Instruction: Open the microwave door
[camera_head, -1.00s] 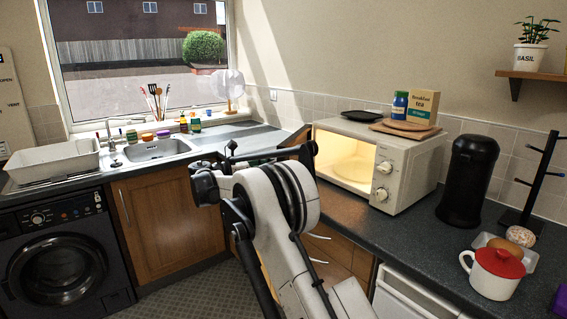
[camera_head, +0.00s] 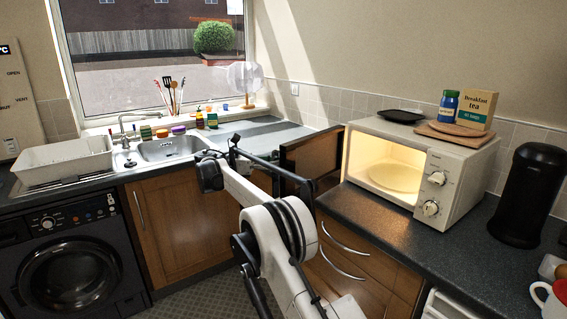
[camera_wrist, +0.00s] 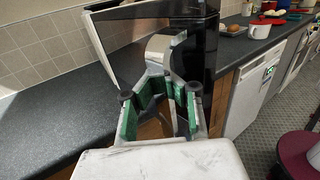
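The cream microwave (camera_head: 462,172) stands on the counter, its lit cavity and round plate in plain view. Its door (camera_head: 314,155) stands swung wide open to the left of the cavity. In the wrist view the door's dark panel (camera_wrist: 197,48) rises just beyond my gripper (camera_wrist: 160,92). The two green-padded fingers are spread apart. A pale curved part, apparently the door handle (camera_wrist: 160,48), shows beyond and between the fingertips; I cannot tell whether they touch it. In the head view my arm reaches toward the door, and the fingertips are hard to make out.
A tea box (camera_head: 477,108), a blue jar (camera_head: 447,106) and a board (camera_head: 455,134) lie on top of the microwave. A black bin (camera_head: 530,195) stands to its right. The sink (camera_head: 172,150) and dish rack (camera_head: 65,162) are at left. Counter in front of the microwave is clear.

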